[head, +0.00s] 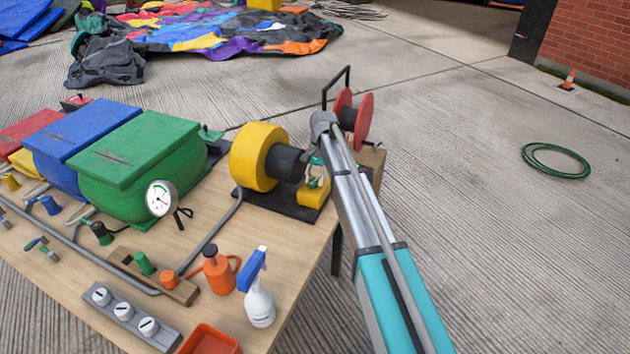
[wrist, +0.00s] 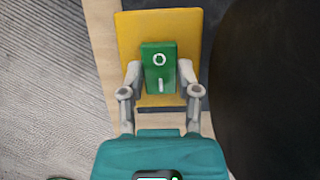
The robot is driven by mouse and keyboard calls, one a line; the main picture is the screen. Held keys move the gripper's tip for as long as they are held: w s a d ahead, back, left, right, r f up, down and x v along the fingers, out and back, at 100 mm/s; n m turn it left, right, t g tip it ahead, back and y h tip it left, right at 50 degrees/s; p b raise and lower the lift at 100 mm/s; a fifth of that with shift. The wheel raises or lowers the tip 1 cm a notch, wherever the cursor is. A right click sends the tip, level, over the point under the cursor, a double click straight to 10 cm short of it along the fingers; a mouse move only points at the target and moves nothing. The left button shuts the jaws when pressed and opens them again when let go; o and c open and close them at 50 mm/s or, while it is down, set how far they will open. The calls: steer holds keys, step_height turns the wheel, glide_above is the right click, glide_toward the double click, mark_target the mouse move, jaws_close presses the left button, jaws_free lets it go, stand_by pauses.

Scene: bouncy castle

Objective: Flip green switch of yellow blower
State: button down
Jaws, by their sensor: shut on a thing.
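The yellow blower (head: 257,157) stands on a dark base plate at the right end of the wooden table. Its yellow switch box (head: 312,194) sits on the right of the plate, partly hidden behind my arm. In the wrist view the yellow box (wrist: 159,30) carries a green switch (wrist: 158,57) with a white ring mark and a small pale lever (wrist: 161,85) below it. My gripper (wrist: 160,76) is over the box, with one finger on each side of the green switch, shut on it. It also shows in the head view (head: 318,168), where the fingertips are hard to make out.
A red reel (head: 363,122) stands just behind my gripper. Green (head: 140,165) and blue (head: 80,145) lidded bins fill the table's left. A spray bottle (head: 259,300), an orange can (head: 218,270) and a gauge (head: 161,198) stand nearer. Open floor lies to the right, with a coiled green hose (head: 556,161).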

steer(key=shift+c, duration=1.6)
jaws_free()
steer(key=shift+s, duration=0.1)
